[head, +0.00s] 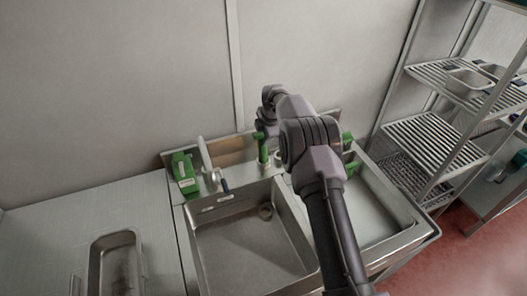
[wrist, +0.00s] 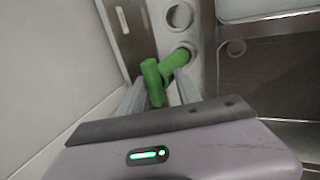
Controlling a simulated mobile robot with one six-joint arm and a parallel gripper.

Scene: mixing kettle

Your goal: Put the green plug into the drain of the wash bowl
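A green piece (wrist: 165,74) with a thick round bar and a side arm lies between my fingers in the wrist view; it looks like the plug. In the head view a green upright (head: 262,149) shows under my gripper (head: 266,131) at the back ledge. My gripper also shows in the wrist view (wrist: 160,84), its fingers apart, one on either side of the green bar. A gap seems to remain beside the right finger; contact is unclear. The wash bowl (head: 235,245) is left of my arm, its round drain (head: 266,211) open near the back right corner.
A second basin (head: 375,215) lies right of my arm, partly hidden. The ledge has round holes (wrist: 179,15). A green block (head: 184,173) and a pale upright tap (head: 205,155) stand behind the bowl. A metal tray (head: 115,265) is at left, a wire rack (head: 435,140) at right.

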